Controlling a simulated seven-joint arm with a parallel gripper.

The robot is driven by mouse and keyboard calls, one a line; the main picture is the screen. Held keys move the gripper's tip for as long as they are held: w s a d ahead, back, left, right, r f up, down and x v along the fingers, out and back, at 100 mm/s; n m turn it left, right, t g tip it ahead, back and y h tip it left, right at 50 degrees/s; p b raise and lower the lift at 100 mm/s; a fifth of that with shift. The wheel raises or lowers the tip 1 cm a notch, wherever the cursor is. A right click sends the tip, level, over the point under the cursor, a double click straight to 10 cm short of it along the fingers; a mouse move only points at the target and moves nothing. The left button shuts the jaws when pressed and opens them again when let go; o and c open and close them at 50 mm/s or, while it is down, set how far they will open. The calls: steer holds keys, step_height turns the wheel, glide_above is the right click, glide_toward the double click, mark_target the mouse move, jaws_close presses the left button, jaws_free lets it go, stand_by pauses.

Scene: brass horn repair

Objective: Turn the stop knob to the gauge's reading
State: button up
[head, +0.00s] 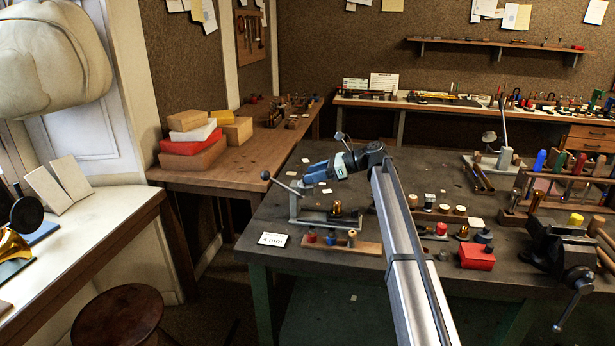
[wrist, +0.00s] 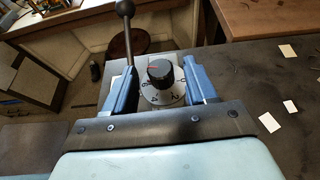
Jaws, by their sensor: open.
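The stop knob (wrist: 160,72) is black with a pale mark on its top. It sits on a white dial (wrist: 163,97) with dark numbers around it. My gripper (wrist: 159,66) is open, one blue finger on each side of the knob, with visible gaps; I cannot tell the height between them. In the head view my gripper (head: 310,175) is over the lever device (head: 298,210) on the dark bench, and the knob cannot be made out there. A white card or display (head: 273,239) at the bench's front edge seems to read 4 mm.
The device's ball-ended lever (wrist: 127,35) rises close by my left finger in the wrist view. A wooden block with small knobs (head: 340,246) lies in front of the device. A red box (head: 477,256) and a vise (head: 565,245) stand to the right.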

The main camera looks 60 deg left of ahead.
steer(key=shift+x, duration=1.25)
steer(key=shift+c, duration=0.4)
steer(key=c, duration=0.9)
steer(key=shift+a, duration=0.1)
steer(key=n+g+h, duration=0.2)
steer(key=shift+w+a+n+h, duration=0.1)
steer(key=shift+w+n+h, duration=0.05)
steer(key=shift+n+h, duration=0.25)
steer(key=shift+n+g+h, duration=0.7)
steer(key=shift+n+h, duration=0.8)
steer(key=shift+h, duration=0.1)
